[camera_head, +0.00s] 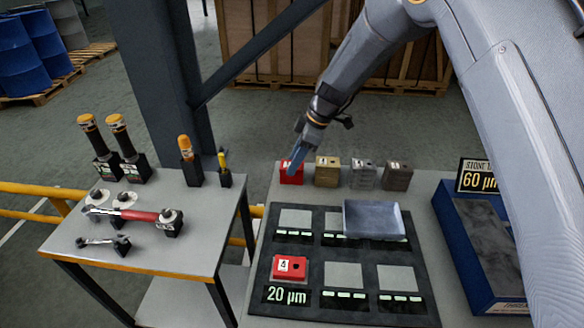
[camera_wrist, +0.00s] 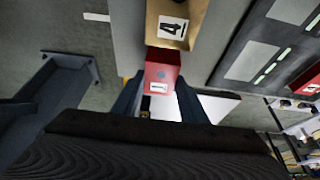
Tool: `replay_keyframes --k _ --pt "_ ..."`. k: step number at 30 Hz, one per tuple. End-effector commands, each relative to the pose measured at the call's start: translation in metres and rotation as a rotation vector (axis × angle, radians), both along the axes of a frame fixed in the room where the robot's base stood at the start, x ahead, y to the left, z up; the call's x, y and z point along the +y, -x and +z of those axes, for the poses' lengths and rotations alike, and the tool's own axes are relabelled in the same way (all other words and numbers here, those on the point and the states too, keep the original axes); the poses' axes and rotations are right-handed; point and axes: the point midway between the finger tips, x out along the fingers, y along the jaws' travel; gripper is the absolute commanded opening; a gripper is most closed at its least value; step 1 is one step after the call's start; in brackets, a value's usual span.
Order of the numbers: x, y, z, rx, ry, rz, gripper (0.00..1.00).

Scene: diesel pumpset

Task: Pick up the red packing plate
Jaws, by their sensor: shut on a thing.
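A red packing plate (camera_head: 291,174), a small red block with a white label, is at the left end of a row at the far edge of the grey table. My gripper (camera_head: 296,162) reaches down onto it from above and is shut on it. In the wrist view the red plate (camera_wrist: 163,74) sits between my two dark fingers (camera_wrist: 159,98), which partly hide it. I cannot tell any gap below it. A second red block marked 4 (camera_head: 290,268) lies on the black board, apart from my gripper.
A tan block (camera_head: 327,171) stands close right of the held plate, then grey (camera_head: 363,175) and brown (camera_head: 397,177) blocks. A blue tray (camera_head: 478,252) is right; a tool table (camera_head: 150,237) is left.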

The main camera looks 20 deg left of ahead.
Motion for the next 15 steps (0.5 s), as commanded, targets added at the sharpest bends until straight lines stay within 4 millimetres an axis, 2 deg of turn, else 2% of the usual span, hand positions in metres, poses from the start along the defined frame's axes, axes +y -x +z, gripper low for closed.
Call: replay_keyframes --k 8,11,15 --pt "0.001 -0.001 0.004 -0.003 -0.002 0.0 0.03" --pt "0.001 -0.002 0.013 -0.004 -0.003 0.001 0.03" --pt "0.001 -0.002 0.036 -0.005 -0.004 0.002 0.03"
